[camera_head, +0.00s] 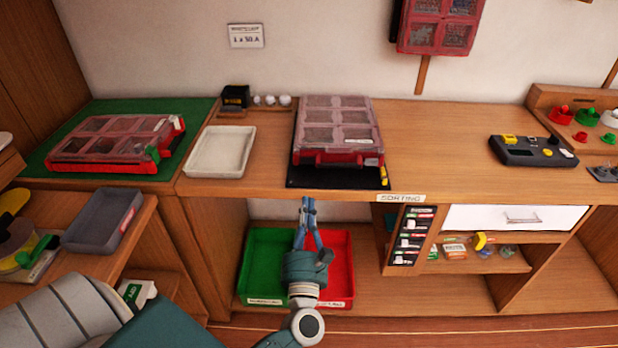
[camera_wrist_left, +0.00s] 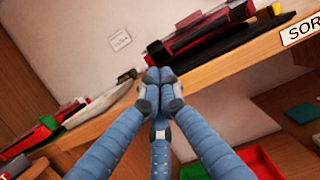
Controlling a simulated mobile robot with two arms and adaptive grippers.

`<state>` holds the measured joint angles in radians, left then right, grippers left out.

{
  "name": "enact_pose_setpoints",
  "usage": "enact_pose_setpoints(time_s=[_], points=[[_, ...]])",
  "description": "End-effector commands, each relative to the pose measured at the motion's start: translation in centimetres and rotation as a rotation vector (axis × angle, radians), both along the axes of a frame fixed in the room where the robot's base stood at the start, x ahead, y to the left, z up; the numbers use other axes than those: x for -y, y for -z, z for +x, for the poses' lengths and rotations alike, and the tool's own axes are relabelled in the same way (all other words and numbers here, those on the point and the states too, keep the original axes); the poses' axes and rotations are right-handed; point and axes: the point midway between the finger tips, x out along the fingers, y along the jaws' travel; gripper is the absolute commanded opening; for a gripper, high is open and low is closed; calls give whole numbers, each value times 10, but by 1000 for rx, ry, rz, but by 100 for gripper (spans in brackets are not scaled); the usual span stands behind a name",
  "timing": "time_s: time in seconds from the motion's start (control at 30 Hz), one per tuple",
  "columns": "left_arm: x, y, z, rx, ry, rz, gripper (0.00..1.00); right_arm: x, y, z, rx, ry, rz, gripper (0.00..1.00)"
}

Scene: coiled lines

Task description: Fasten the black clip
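A red organizer case (camera_head: 336,158) with a clear compartment lid lies on a black mat (camera_head: 340,184) at the bench's front edge. It also shows in the left wrist view (camera_wrist_left: 205,32). A small yellow part sits at its front right corner. I cannot make out the black clip for certain; the case's front is dark and small. My left gripper (camera_head: 307,203) is just in front of the bench edge, below the case's front left part. In the left wrist view its fingertips (camera_wrist_left: 160,78) meet, with nothing visible between them. My right gripper is out of view.
A white tray (camera_head: 221,151) stands left of the mat. A second red case (camera_head: 118,143) lies on a green mat farther left. Green (camera_head: 262,262) and red (camera_head: 338,265) bins sit below the bench. The bench right of the black mat is clear up to a dark device (camera_head: 531,151).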

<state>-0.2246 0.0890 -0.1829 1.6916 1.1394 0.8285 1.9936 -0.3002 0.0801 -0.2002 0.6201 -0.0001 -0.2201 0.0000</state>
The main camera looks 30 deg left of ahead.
Motion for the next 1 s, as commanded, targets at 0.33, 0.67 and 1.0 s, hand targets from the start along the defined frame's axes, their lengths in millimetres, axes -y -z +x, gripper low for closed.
enact_pose_setpoints(time_s=[0.33,0.67,1.0], points=[[-24,-17,39,1,-1,5,0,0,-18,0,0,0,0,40],[-47,-25,77,-1,1,4,0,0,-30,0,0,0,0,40],[-50,-25,82,-3,0,2,0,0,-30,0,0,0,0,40]])
